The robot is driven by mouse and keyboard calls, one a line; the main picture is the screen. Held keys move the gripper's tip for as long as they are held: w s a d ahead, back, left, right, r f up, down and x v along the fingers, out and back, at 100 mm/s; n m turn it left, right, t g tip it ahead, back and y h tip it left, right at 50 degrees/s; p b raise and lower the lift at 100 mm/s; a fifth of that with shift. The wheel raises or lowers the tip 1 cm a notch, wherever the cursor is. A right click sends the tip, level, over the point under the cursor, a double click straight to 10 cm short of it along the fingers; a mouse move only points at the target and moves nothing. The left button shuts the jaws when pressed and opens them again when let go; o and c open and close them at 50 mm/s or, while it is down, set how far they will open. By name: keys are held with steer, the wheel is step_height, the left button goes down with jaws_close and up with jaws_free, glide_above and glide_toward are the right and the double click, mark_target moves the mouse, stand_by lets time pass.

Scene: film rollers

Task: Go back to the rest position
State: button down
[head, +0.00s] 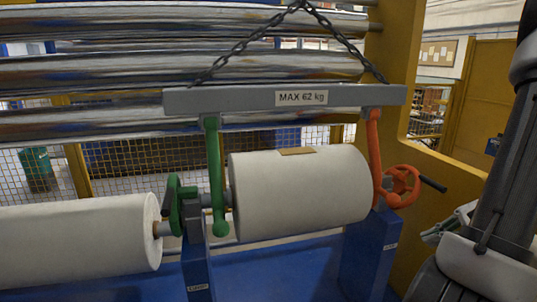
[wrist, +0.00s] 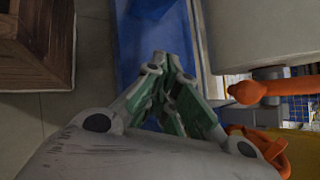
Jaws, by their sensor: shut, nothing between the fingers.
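My gripper (wrist: 165,65) is in the middle of the wrist view, its green-padded fingers closed together and empty. In the head view only a part of my gripper (head: 448,226) shows at the right, beside my dark arm and to the right of the orange handwheel (head: 403,186). In the wrist view the handwheel (wrist: 275,153) is at the lower right, partly hidden behind my gripper's body. The orange hook arm (wrist: 275,89) is to the right of my fingers, apart from them.
A white roll (head: 300,195) sits between blue stands (head: 368,255), under a chained grey beam (head: 230,101) with green (head: 214,165) and orange hook arms. Another roll (head: 75,242) lies left. A yellow frame (head: 400,80) stands right. The wrist view shows a wooden crate (wrist: 35,45) and floor.

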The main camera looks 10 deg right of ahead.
steer(key=s+a+r+n+h, duration=0.2)
steer(key=a+r+n+h, duration=0.2)
steer(key=a+r+n, duration=0.4)
steer(key=s+a+r+n+g+h, duration=0.1)
steer(key=s+a+r+n+h, duration=0.2)
steer(key=a+r+n, duration=0.4)
step_height(320, 180, up, 3)
steer(key=n, duration=0.4)
steer(key=shift+s+a+n+h, duration=0.2)
steer(key=shift+a+n+h, duration=0.1)
steer(key=shift+a+h, duration=0.1)
